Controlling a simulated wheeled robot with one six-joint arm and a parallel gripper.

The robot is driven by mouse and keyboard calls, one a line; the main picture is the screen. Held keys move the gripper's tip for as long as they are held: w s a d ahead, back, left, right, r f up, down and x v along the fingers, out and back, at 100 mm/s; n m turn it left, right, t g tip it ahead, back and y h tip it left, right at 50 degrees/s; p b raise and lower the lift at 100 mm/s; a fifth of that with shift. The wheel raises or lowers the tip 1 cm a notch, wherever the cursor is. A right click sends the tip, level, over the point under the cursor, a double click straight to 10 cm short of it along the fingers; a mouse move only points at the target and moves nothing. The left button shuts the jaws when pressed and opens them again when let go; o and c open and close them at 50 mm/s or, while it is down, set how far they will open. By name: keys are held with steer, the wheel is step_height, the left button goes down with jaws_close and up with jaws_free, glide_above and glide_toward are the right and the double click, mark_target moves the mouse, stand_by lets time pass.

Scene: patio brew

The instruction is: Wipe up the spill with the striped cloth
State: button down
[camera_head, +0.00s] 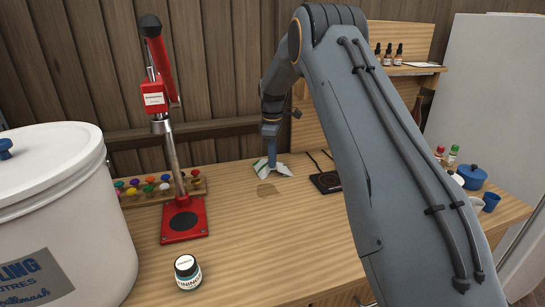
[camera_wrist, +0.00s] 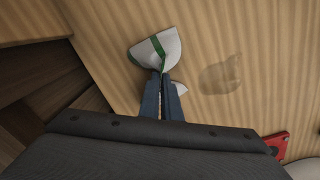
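The striped cloth (camera_head: 283,169) is white with a green stripe and is bunched on the wooden bench top. In the wrist view the cloth (camera_wrist: 157,50) spreads out beyond my fingertips, with a small part showing to their right. My gripper (camera_head: 271,160) points down at the bench, and its blue fingers (camera_wrist: 163,84) are close together on the cloth's gathered middle. The spill (camera_head: 266,190) is a brownish wet patch just in front of the cloth. In the wrist view the spill (camera_wrist: 219,77) lies to the right of the cloth, apart from it.
A red bottle capper (camera_head: 184,218) stands left of the spill, beside a rack of coloured caps (camera_head: 160,188). A small jar (camera_head: 187,272) and a large white pot (camera_head: 62,220) are nearer. A dark hot plate (camera_head: 326,182) lies right of the cloth. The bench around the spill is clear.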

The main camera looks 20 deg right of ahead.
steer(key=c, duration=1)
jaws_free()
steer(key=shift+f, duration=0.1)
steer(key=shift+f+b, duration=0.45)
steer(key=shift+f, duration=0.65)
jaws_close()
steer(key=shift+p, duration=0.6)
